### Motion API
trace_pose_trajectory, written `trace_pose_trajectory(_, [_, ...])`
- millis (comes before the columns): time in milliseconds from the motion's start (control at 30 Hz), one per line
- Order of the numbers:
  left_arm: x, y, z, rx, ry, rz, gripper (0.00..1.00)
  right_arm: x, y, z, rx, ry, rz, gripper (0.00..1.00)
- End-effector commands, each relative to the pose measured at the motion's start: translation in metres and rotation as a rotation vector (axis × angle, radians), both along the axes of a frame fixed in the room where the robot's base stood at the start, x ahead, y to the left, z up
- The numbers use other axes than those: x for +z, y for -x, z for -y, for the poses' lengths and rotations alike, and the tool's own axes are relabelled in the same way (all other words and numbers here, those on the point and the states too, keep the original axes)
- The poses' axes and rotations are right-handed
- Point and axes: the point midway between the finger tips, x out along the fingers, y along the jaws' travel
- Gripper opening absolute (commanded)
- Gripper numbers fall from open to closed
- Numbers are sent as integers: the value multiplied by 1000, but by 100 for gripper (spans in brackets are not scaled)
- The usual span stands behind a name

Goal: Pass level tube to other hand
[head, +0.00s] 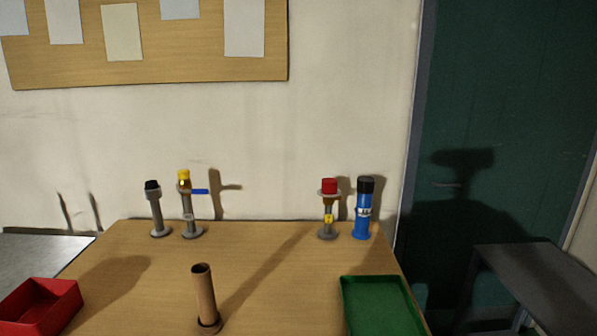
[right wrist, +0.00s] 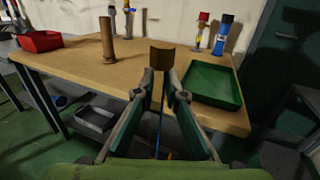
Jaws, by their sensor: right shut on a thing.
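My right gripper (right wrist: 161,78) shows only in the right wrist view, shut on a brown piece (right wrist: 161,56) with a curved top edge. It holds the piece up in front of the table's near edge. I cannot tell from its visible part whether this is the level tube. A brown open-topped tube (head: 205,292) stands upright on a dark round base on the table; it also shows in the right wrist view (right wrist: 107,42), left of the gripper and apart from it. My left gripper is in neither view.
A red bin (head: 42,305) is on the left and a green tray (head: 347,310) on the right. At the back stand a black-topped fitting (head: 156,215), a yellow-topped valve (head: 187,205), a red-topped fitting (head: 328,205) and a blue cylinder (head: 362,215).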

Motion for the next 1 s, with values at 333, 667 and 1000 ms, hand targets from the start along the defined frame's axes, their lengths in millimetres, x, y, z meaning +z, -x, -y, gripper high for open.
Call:
trace_pose_trajectory(333, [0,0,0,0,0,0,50,-15,20,12,-3,3,0,0])
trace_pose_trajectory(667, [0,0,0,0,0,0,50,-9,14,20,-94,-5,3,0])
trace_pose_trajectory(1000, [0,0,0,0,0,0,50,-3,6,32,-234,-10,2,0])
